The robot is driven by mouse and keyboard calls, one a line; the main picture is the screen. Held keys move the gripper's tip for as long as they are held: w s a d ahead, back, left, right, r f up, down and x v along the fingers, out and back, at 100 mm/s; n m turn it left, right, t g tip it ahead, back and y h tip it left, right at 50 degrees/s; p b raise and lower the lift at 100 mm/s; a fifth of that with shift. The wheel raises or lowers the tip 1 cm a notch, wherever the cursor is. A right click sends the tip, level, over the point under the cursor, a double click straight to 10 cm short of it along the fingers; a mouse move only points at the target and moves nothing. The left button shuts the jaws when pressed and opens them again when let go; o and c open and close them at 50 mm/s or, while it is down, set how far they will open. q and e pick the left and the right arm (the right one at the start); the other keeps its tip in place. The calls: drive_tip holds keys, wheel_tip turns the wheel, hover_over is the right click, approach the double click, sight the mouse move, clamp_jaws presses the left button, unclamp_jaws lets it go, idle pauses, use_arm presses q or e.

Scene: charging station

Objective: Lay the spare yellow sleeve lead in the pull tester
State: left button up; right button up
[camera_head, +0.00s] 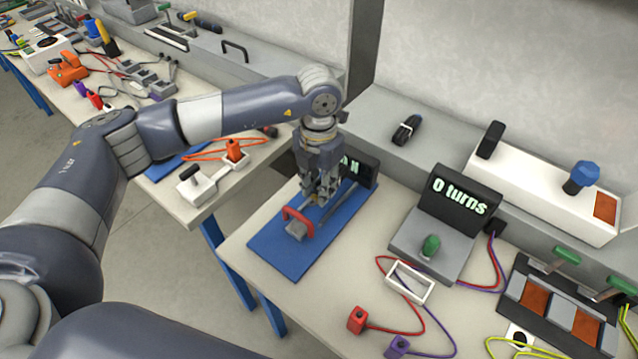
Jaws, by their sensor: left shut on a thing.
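The pull tester (272,259) is a blue plate on the middle table, with a red handle (298,217) and a grey block near its front. Its dark display (358,168) stands at the back and is partly hidden by my gripper; a green "N" shows. My left gripper (318,201) points down over the plate, just behind the red handle. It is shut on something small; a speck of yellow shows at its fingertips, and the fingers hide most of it. I cannot make out the lead's full length. My right gripper is not in view.
Right of the tester stands a "0 turns" counter (435,240) with a green knob. A white frame (408,282) with red and purple leads lies in front. Yellow-green wires (510,341) and a clamp rack (560,305) are at lower right. An orange-lead device (201,185) sits on the left table.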

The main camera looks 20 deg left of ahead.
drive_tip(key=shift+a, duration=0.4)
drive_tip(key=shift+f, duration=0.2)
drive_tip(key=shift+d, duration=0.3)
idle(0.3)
use_arm(q)
drive_tip(key=shift+b, duration=0.55)
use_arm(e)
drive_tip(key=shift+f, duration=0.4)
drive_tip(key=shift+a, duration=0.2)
use_arm(q)
drive_tip(key=shift+f+b, duration=1.75)
drive_tip(key=shift+f, duration=0.25)
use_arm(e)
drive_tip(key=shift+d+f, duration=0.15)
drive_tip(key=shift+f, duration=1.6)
use_arm(q)
drive_tip(key=o, duration=1.1)
drive_tip(key=shift+o, duration=0.2)
